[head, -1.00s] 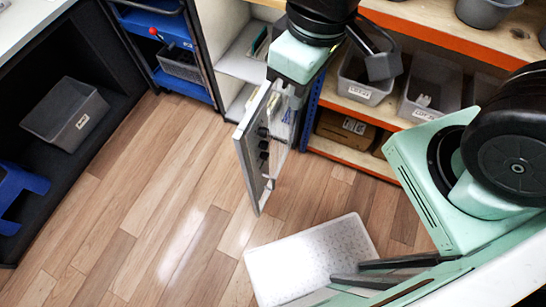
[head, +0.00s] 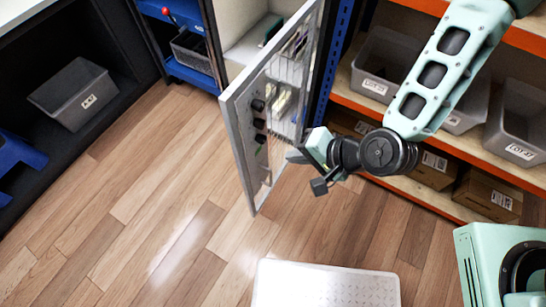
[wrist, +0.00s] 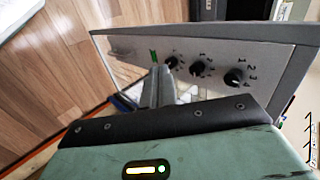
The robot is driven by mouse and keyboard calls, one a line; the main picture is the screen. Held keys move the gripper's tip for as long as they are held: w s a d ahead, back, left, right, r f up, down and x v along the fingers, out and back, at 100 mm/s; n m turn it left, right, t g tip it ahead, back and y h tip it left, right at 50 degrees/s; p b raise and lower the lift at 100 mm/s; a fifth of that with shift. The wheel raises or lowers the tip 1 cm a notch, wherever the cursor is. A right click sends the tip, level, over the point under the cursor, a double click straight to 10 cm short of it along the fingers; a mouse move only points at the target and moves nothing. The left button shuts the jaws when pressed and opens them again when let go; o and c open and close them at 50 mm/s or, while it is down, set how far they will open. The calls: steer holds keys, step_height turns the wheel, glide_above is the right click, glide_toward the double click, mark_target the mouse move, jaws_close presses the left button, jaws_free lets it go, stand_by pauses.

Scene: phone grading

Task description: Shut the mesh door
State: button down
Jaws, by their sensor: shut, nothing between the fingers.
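The mesh door (head: 275,110) stands open in the head view, swung out from a white cabinet (head: 250,45). It has a grey frame and a pale see-through panel with several black knobs in a column near its outer edge. My gripper (head: 294,157) is at the right of the door, low on it, with its fingers pointing left toward the panel. In the wrist view the door (wrist: 120,48) fills the middle, with numbered knobs, and my shut, empty fingers (wrist: 157,82) overlap it. I cannot tell whether they touch it.
An orange and blue shelf rack (head: 440,190) with grey bins and cardboard boxes stands at the right, close behind my arm. A white perforated platform (head: 325,285) lies at the bottom. A grey bin (head: 75,92) sits at the left. The wood floor left of the door is clear.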

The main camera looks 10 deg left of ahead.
steer(key=b, duration=1.2)
glide_toward(246, 151)
step_height(246, 151, down, 4)
steer(key=a, duration=0.2)
steer(key=shift+w+a+f+m, duration=0.15)
steer(key=shift+w+a, duration=0.25)
steer(key=shift+a, duration=0.05)
steer(key=shift+w+a+f+m, duration=0.15)
steer(key=shift+w+a, duration=0.2)
steer(key=shift+a, duration=0.1)
steer(key=shift+a, duration=0.1)
